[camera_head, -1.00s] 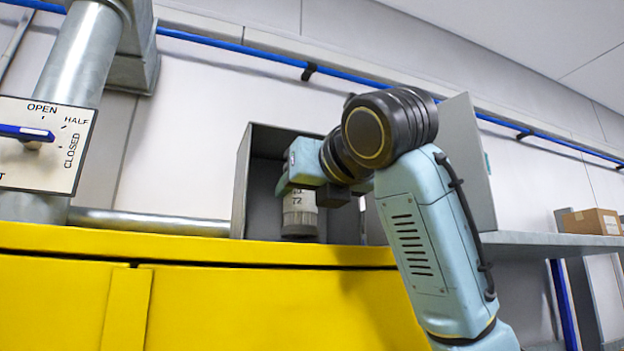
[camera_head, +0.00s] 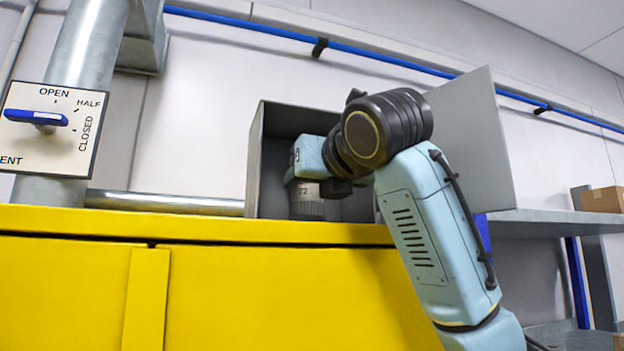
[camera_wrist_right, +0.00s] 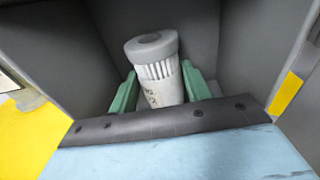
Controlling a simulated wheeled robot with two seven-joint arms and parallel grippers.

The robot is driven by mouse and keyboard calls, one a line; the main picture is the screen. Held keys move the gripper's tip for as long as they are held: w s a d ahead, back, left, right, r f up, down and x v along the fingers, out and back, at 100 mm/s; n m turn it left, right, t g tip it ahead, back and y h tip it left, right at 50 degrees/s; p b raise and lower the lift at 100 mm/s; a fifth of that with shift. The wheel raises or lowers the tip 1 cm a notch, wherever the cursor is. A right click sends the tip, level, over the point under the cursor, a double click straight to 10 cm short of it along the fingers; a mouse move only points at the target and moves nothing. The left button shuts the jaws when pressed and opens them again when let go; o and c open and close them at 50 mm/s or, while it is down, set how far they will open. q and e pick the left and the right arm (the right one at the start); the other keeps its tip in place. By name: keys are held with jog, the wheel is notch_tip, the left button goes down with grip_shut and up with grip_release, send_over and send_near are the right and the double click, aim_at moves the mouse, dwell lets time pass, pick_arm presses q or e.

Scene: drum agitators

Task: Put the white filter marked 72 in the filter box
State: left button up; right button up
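The white filter (camera_head: 306,198) is marked 72 and stands inside the grey filter box (camera_head: 255,160), near its front. In the right wrist view the filter (camera_wrist_right: 158,75) shows its grey cap and pleated side, with the box's grey walls around it. My right gripper (camera_head: 305,180) reaches into the box from the right. Its green fingers (camera_wrist_right: 160,92) lie on either side of the filter, and small gaps seem to show between them and it. The filter's base is hidden in the wrist view. My left gripper is in neither view.
The box stands on a yellow cabinet (camera_head: 270,232), with its grey door (camera_head: 475,130) swung open to the right, behind my arm. A valve plate with a blue handle (camera_head: 36,117) is at left. A shelf with a cardboard box (camera_head: 602,199) is at right.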

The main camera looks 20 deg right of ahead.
jog(key=o, duration=0.5)
jog(key=shift+s, duration=0.15)
jog(key=s+b, duration=0.1)
jog(key=s, duration=0.3)
jog(key=s+d+b, duration=0.1)
jog(key=s+b, duration=0.1)
jog(key=s, duration=0.2)
jog(key=s+b, duration=0.1)
jog(key=s, duration=0.4)
jog(key=shift+s+d+r+b, duration=0.1)
jog(key=shift+d+r+b, duration=0.1)
jog(key=shift+r+b, duration=0.15)
